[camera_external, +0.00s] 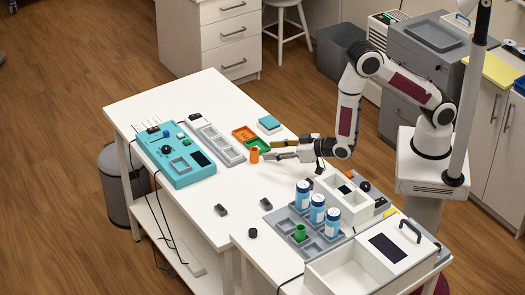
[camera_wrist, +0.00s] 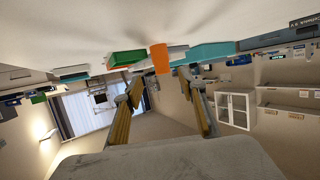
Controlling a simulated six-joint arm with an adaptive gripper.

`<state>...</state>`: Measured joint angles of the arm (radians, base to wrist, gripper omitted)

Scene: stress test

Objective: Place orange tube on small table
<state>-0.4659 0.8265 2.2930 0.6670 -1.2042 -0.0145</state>
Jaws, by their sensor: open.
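The orange tube (camera_external: 254,155) stands upright on the white table (camera_external: 190,228), just beyond my fingertips in the external view. My gripper (camera_external: 271,150) is low over the tabletop, lying nearly level and pointing left toward the tube. In the wrist view, which looks upside down, the orange tube (camera_wrist: 160,58) shows between and beyond the two spread fingers of my gripper (camera_wrist: 160,84). The gripper is open, with nothing between its fingers. A second white table (camera_external: 243,243) adjoins at the front right; I cannot tell which one is the small table.
An orange bin (camera_external: 243,133) and a green bin (camera_external: 262,143) sit close behind the tube. A teal panel (camera_external: 178,160) and a grey tray (camera_external: 217,143) lie left. A grey rack (camera_external: 282,224) holds blue-white cans and a green tube (camera_external: 300,231). The table's middle front is mostly clear.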

